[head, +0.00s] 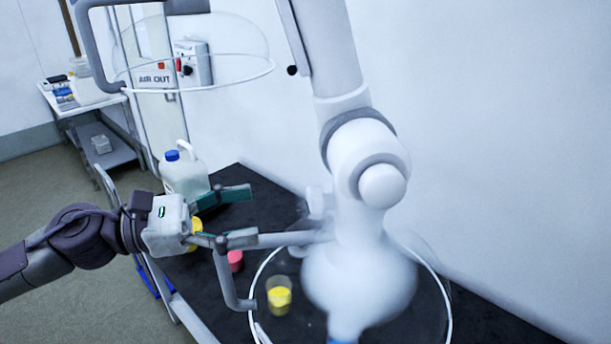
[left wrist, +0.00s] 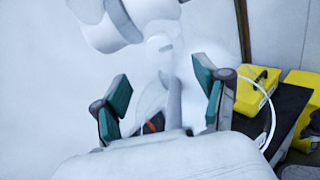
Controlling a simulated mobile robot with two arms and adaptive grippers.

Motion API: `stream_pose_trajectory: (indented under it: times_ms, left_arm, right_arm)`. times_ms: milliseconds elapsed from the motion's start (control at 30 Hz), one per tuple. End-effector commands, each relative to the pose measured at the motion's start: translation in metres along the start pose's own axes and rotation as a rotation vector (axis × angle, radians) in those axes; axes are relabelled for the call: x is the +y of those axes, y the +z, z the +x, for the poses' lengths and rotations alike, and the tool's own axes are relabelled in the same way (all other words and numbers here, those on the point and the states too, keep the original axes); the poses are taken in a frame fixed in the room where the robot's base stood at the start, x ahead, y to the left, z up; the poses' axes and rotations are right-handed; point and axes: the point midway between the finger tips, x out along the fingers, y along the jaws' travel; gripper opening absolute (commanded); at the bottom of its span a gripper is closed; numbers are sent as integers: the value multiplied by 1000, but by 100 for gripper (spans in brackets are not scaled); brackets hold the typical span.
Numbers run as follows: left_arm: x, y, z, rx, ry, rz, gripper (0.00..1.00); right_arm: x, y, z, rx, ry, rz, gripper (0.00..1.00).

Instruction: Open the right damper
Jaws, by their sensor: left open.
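My left gripper (head: 243,216) comes in from the left over the dark bench, open, with its green-padded fingers apart. The white jointed extraction arm (head: 370,165) stands to its right, with a clear hood (head: 447,300) below. A small pale part (head: 317,202) juts from the arm's left side, apart from the fingertips; it may be the damper's lever, but I cannot tell its setting. A grey hood handle (head: 285,239) runs close to the lower finger; whether they touch is unclear. In the left wrist view, the open fingers (left wrist: 163,97) flank a pale upright bar (left wrist: 175,100). My right gripper is not in view.
A white jug with a blue cap (head: 185,172) stands behind my gripper. A yellow-filled beaker (head: 279,295) and a red item (head: 235,260) are on the bench (head: 265,205). A second hood (head: 200,88) hangs at upper left. Yellow cases (left wrist: 255,92) show at the right in the left wrist view.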

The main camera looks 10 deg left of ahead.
Motion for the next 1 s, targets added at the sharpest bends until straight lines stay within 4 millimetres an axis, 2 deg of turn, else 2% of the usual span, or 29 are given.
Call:
stream_pose_trajectory:
  times_ms: [33, 200, 500, 700, 967, 1000]
  left_arm:
    - [0, 10, 8, -6, -4, 2, 73]
    - [0, 10, 36, -5, -5, 1, 73]
    - [0, 6, 82, -3, -3, 0, 73]
    - [-1, 1, 93, 0, -3, 2, 73]
    - [-1, 0, 94, 0, -2, 2, 73]
    - [-1, 0, 94, 0, -2, 1, 66]
  right_arm:
    - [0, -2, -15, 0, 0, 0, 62]
    - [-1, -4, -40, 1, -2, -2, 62]
    - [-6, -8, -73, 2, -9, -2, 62]
    - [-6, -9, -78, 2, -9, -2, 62]
    - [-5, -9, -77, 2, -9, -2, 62]
    - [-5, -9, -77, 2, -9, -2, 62]
